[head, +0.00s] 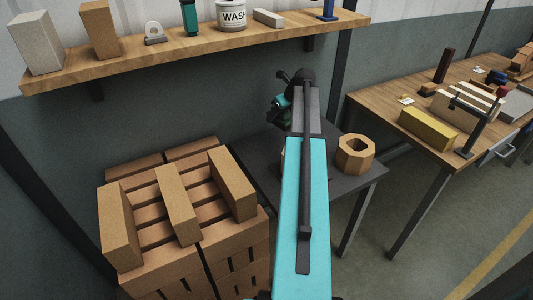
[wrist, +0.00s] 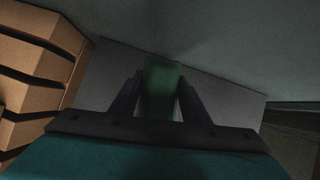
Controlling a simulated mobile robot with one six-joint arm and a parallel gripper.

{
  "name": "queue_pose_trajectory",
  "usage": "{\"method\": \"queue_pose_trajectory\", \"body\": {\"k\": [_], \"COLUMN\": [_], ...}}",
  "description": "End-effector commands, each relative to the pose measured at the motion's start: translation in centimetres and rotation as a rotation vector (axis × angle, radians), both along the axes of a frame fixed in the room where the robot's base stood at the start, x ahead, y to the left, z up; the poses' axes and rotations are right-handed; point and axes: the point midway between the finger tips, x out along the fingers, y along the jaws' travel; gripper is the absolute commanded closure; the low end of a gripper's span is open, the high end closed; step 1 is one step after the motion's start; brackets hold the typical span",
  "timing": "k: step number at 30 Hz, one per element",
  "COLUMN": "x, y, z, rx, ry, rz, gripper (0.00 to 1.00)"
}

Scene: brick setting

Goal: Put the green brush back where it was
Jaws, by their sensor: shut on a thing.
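My gripper (wrist: 160,84) is shut on the green brush (wrist: 162,90), which shows dark green between the two fingers in the wrist view. In the head view my turquoise arm reaches over the small dark table (head: 345,185) and covers most of the gripper. A dark green part of the brush (head: 284,117) shows just left of the arm's end. I cannot tell whether the brush touches the table.
A wooden octagonal ring (head: 356,154) stands on the dark table, right of my arm. Stacked bricks (head: 177,205) stand left of the table. A wall shelf (head: 200,45) above holds bricks, a green-and-black item (head: 189,18) and a white can (head: 231,14). A cluttered workbench (head: 420,140) stands right.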

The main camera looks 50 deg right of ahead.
Motion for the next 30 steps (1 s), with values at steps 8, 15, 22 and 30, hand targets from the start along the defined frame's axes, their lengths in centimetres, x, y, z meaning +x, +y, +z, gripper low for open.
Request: {"method": "queue_pose_trajectory", "body": {"k": [8,15,22,30], "x": [3.0,3.5,3.4,3.4], "y": [3.2,4.0,3.9,3.9], "z": [-0.6,-0.3,-0.3,-2.0], "rx": [-0.003,-0.003,-0.003,-0.004], "ry": [-0.01,-0.011,-0.011,-0.011], "rz": [0.161,0.198,0.197,0.196], "gripper": [0.86,0.86,0.86,0.86]}}
